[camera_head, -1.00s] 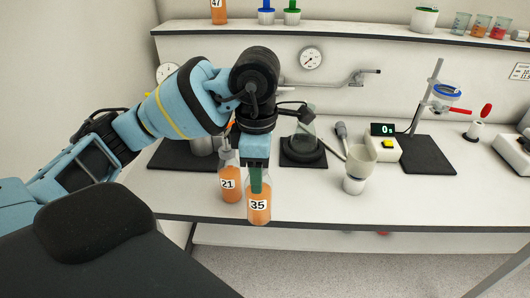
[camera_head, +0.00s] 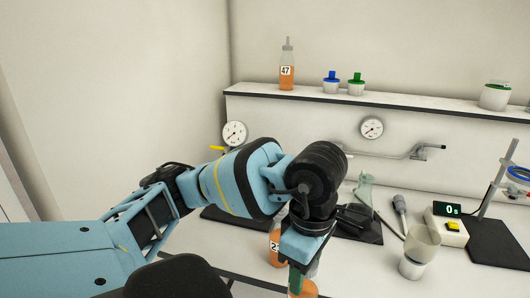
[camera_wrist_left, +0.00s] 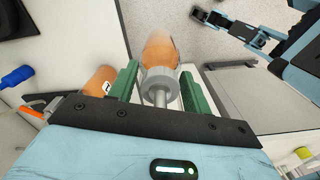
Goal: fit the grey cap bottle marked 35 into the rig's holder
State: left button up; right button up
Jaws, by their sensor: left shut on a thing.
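The bottle marked 35 in the head view (camera_head: 304,289) has orange juice and is cut off by the bottom edge. My left gripper (camera_head: 297,276) is shut on its upper part, and its label is out of frame. In the left wrist view my left gripper (camera_wrist_left: 161,92) has its green fingers on both sides of the bottle's grey cap (camera_wrist_left: 159,78), with the orange body (camera_wrist_left: 160,50) beyond. A stand (camera_head: 499,190) with a blue ring (camera_head: 518,174) is at the right edge; I cannot tell if this is the rig's holder. My right gripper is not clearly seen.
Another orange bottle (camera_head: 274,248) stands close behind the held one, partly hidden. Bottle 47 (camera_head: 287,72) is on the shelf (camera_head: 420,106). A funnel cup (camera_head: 422,240), a timer (camera_head: 447,215) and a flask (camera_head: 365,192) stand on the bench. A metal pipe (camera_head: 390,155) juts from the wall.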

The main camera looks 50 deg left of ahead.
pick_arm(q)
jog(key=w+d+f+m, duration=0.2)
jog(key=f+m, duration=0.7)
jog(key=m, duration=1.1)
jog(key=shift+w+d+f+m, duration=0.15)
jog(key=shift+w+f+m, duration=0.15)
jog(key=shift+w, duration=0.35)
jog(key=shift+d, duration=0.1)
